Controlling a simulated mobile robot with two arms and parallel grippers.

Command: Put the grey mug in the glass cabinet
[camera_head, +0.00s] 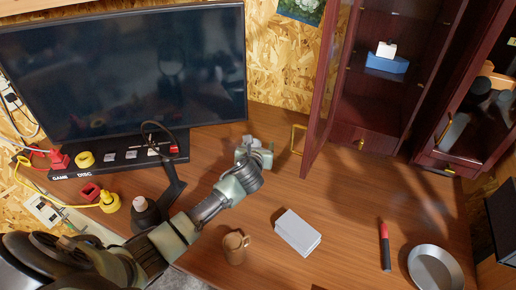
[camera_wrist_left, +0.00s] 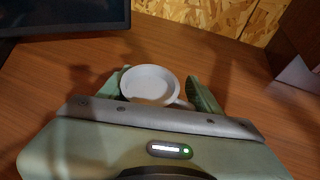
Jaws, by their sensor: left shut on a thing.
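The grey mug (camera_wrist_left: 150,80) shows in the left wrist view with its round rim up, between the two fingers of my left gripper (camera_wrist_left: 160,90). In the head view the left gripper (camera_head: 255,153) is shut on the mug, near the right end of the screen, and mostly hides it. I cannot tell whether the mug touches the bench. The glass cabinet (camera_head: 376,105) has dark red wood and stands at the back right. Its left door (camera_head: 326,85) is swung open toward the bench. My right gripper is not in view.
A blue box (camera_head: 386,64) with a white block on it sits on a cabinet shelf. A brown mug (camera_head: 235,250), a white box (camera_head: 298,232), a red-and-black marker (camera_head: 385,246) and a metal bowl (camera_head: 435,269) are on the bench (camera_head: 345,195). A large screen (camera_head: 130,75) stands at the left.

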